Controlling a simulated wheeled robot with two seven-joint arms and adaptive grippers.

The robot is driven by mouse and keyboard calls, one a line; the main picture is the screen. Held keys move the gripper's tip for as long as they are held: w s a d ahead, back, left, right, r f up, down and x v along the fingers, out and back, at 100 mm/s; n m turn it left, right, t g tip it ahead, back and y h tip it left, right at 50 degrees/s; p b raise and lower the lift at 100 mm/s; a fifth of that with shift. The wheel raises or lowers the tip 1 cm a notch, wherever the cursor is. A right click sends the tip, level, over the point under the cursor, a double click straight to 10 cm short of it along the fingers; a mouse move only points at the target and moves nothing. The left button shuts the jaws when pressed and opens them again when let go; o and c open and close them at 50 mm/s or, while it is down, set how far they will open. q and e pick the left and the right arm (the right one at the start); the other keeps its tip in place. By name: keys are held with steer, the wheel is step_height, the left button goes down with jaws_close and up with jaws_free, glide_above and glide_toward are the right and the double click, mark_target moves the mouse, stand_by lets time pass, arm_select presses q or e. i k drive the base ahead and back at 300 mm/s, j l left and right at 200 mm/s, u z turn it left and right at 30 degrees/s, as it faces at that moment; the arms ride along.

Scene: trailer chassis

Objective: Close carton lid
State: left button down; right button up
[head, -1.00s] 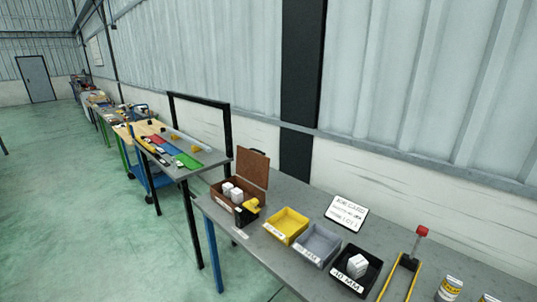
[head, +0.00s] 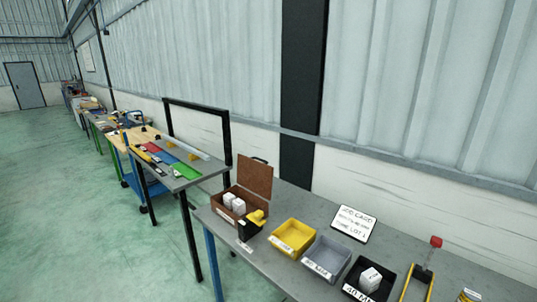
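The brown carton (head: 219,208) stands on the left part of the grey workbench. Its lid (head: 256,176) is open and stands upright at the back, with a dark handle on its top edge. White blocks (head: 234,203) and a yellow and black item (head: 254,220) are in or at the carton; whether the yellow item is wholly inside is hard to tell. Neither of my grippers shows in the head view.
On the workbench (head: 225,231), right of the carton, are a yellow bin (head: 293,237), a grey bin (head: 326,258) and a black bin (head: 370,279) holding a white block. A job card (head: 354,223) stands behind them. Another table (head: 178,181) is at the left.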

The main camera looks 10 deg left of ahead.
mark_target(256, 176)
steer(key=i+j+z, duration=0.2)
steer(key=j+z, duration=0.25)
steer(key=j, duration=0.55)
steer(key=j+z, duration=0.5)
steer(key=j, duration=0.5)
steer(key=k+j+z, duration=0.1)
steer(key=j+z, duration=0.35)
steer(key=j, duration=0.55)
